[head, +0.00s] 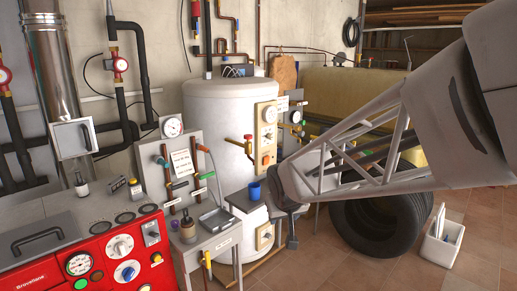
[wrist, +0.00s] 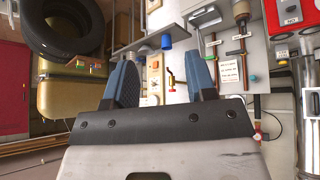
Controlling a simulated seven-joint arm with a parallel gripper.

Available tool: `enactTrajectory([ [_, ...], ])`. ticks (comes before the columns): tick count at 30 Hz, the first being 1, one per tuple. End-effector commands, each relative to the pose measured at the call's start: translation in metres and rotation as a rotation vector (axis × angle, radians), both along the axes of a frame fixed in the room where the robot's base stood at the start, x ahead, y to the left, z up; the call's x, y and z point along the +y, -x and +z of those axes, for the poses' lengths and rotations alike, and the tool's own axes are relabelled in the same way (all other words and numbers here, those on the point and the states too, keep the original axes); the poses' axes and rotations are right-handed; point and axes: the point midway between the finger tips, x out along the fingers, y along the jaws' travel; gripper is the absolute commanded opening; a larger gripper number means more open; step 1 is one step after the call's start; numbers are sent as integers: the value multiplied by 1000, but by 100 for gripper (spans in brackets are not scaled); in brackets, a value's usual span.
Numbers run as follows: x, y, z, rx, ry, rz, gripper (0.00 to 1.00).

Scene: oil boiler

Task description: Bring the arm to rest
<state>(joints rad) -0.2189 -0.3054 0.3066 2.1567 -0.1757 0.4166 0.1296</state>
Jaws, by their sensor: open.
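My arm reaches in from the right in the head view, and its wrist end (head: 290,188) hangs just right of a blue cup (head: 254,191). In the wrist view my gripper (wrist: 163,72) shows two blue-grey fingers standing well apart. No object is held between them. The blue cup also shows in the wrist view (wrist: 166,42), beyond the fingertips and apart from them. In the head view the wrist end covers part of the area behind it, and the fingers are hard to make out.
The cup stands on a small grey shelf (head: 236,200) before the white boiler tank (head: 225,110). A workbench (head: 215,243) and red control panel (head: 112,255) are at left. Tiled floor in front is clear.

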Motion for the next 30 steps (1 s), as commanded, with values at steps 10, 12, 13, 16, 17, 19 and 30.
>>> enactTrajectory([
  [10,-70,115,19,138,4,-117,51],
  [12,-81,139,20,166,1,-138,51],
  [13,-85,149,19,179,0,-147,51],
  [16,-97,184,20,221,-7,-174,51],
  [17,-101,195,19,234,-9,-181,51],
  [19,-107,217,18,260,-15,-198,51],
  [30,-120,282,9,343,-38,-239,51],
])
